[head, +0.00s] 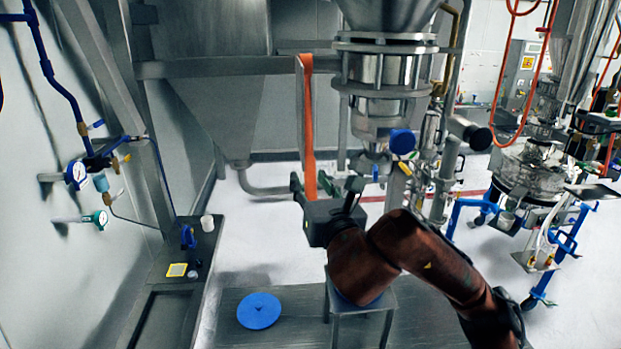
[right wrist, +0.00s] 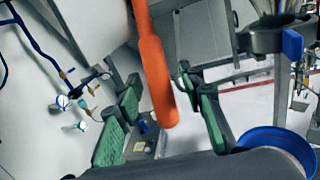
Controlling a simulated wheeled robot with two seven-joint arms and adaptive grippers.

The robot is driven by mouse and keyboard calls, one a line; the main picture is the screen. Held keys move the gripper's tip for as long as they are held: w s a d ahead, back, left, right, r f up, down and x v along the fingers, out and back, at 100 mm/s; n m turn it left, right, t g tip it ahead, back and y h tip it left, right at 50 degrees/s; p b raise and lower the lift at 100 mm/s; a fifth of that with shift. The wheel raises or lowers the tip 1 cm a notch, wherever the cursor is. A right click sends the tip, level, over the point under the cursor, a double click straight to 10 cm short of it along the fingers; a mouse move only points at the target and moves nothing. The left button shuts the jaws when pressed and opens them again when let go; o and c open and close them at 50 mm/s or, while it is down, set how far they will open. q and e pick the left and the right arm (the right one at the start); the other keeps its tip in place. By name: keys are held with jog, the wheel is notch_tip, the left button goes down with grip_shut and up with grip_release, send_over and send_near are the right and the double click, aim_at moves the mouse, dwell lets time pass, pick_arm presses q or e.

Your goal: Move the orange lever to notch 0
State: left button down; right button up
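The orange lever (head: 308,130) hangs nearly vertical from a metal beam left of the steel sifter in the head view. It also crosses the upper middle of the right wrist view (right wrist: 155,75), slightly tilted. My right gripper (head: 325,186) is at the lever's lower end. In the right wrist view its green-padded fingers (right wrist: 168,108) are wide apart, with the lever's rounded end showing between them. I see no clear contact, and cannot tell how deep the lever sits between the fingers. No notch marks are readable. My left gripper is not in view.
The steel sifter (head: 380,75) with a blue knob (head: 402,141) stands just right of the lever. A blue round lid-like object (head: 259,310) is below. Wall gauges (head: 76,174) and a dark bench (head: 170,300) are at left. Wheeled equipment (head: 533,170) is at right.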

jog(key=shift+c, duration=0.3)
grip_shut()
dwell(0.5)
